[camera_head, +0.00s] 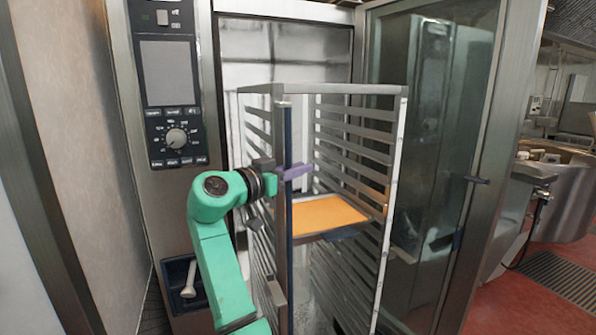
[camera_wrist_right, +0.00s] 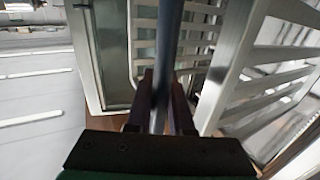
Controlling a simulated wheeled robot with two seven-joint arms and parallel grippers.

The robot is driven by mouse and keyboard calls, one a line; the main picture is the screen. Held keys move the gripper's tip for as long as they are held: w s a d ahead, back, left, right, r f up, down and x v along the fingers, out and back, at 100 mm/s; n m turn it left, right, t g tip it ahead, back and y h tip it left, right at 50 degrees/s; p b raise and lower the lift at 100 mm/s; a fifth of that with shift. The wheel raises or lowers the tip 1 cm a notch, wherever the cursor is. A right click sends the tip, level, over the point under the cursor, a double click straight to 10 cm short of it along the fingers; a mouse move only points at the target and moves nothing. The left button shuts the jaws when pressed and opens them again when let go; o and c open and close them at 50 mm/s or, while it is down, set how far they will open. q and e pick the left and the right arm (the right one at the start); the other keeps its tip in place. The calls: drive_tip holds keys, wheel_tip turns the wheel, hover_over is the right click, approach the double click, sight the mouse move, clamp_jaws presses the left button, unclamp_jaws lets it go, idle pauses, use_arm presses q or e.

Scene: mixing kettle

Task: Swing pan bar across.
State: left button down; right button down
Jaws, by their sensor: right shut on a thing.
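The pan bar (camera_head: 288,225) is a dark, thin upright bar at the front left of a metal tray rack (camera_head: 391,230). My right gripper (camera_head: 286,172), on the green arm, is shut on the bar in its upper part. In the right wrist view the bar (camera_wrist_right: 168,45) runs upright between the two fingers of the gripper (camera_wrist_right: 160,105). The bar stands near the rack's left front post, and the front opening to its right is uncovered. My left gripper is not in view.
A tray with a flat orange top (camera_head: 328,214) sits in the rack. The oven's control panel (camera_head: 172,90) is to the left. An open glass door (camera_head: 425,140) stands close on the rack's right. Red floor (camera_head: 520,300) is clear at the lower right.

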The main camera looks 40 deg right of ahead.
drive_tip(key=shift+w+d+n+t+y+b, duration=0.1)
drive_tip(key=shift+w+d+n+t+y, duration=0.6)
drive_tip(key=shift+n+t+y, duration=1.85)
drive_tip(key=shift+w+d+n+t+y+b, duration=0.1)
drive_tip(key=shift+w+d+n+t+y, duration=0.55)
drive_tip(key=shift+n+t+y, duration=1.9)
drive_tip(key=shift+w+d+n+t+y+b, duration=0.1)
drive_tip(key=shift+w+d+n+t+y, duration=0.2)
drive_tip(key=shift+w+n+t+y, duration=1.5)
drive_tip(key=shift+s+n+t+y, duration=0.6)
drive_tip(key=shift+s+t+y, duration=0.1)
drive_tip(key=shift+t, duration=0.2)
drive_tip(key=c, duration=0.8)
unclamp_jaws()
drive_tip(key=shift+f, duration=0.1)
drive_tip(key=shift+h, duration=0.3)
